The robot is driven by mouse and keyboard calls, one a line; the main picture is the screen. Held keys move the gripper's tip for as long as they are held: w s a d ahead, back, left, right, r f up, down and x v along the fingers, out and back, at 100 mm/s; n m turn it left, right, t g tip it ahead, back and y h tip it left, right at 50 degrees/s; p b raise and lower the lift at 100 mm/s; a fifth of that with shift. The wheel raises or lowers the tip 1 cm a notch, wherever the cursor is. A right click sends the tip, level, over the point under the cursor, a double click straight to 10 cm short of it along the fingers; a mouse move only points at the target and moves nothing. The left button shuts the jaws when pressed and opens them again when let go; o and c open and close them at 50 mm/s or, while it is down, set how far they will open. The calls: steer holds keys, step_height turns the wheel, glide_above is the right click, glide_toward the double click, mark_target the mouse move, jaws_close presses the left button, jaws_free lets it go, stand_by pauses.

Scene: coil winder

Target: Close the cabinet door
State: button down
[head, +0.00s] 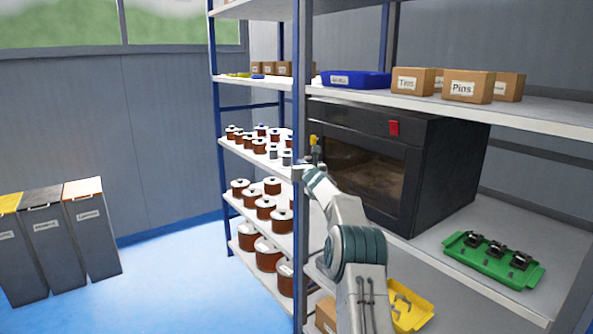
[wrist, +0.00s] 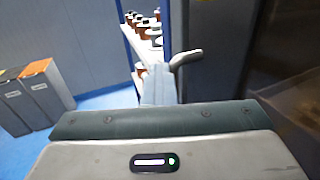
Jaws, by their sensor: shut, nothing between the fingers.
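The cabinet (head: 440,165) is a black, oven-like box on the middle shelf of the rack. Its door (head: 372,178) has a brownish window and faces front-left. The door looks flush or nearly flush with the body; I cannot tell whether a small gap is left, as my arm and the rack post cover its left side. The dark front also shows blurred at the right of the wrist view (wrist: 285,90). My gripper (head: 308,172) is shut and empty, beside the door's left edge and close to the rack post. I cannot tell whether it touches the door.
The blue rack post (head: 302,70) stands right by my gripper. Copper spools (head: 265,207) fill the shelves to the left. A green tray (head: 493,262) sits right of the cabinet. Boxes (head: 468,86) stand on the shelf above. Bins (head: 90,228) stand far left; open floor lies between.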

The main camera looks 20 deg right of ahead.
steer(key=s+a+r+n+g+y+p, duration=0.1)
steer(key=s+a+r+n+g+y, duration=0.25)
steer(key=s+a+n, duration=0.95)
steer(key=s+a+r+n+g+y, duration=0.35)
steer(key=s+a+n, duration=0.55)
steer(key=s+a, duration=0.85)
steer(key=s+d+f+n+g+h+p, duration=0.2)
steer(key=s+n, duration=0.3)
steer(key=s, duration=0.5)
steer(key=s+d+f+n+g+h+p, duration=0.2)
steer(key=s+d+n+g+p, duration=0.1)
steer(key=s, duration=0.8)
steer(key=s+d+f+n+g+h+p, duration=0.1)
steer(key=s+d+f+n+g+p, duration=0.1)
steer(key=s+n+p, duration=0.4)
steer(key=s+f+g, duration=0.1)
steer(key=s, duration=0.4)
steer(key=shift+d+n+h, duration=0.3)
steer(key=shift+d+h, duration=0.05)
steer(key=shift+h, duration=0.05)
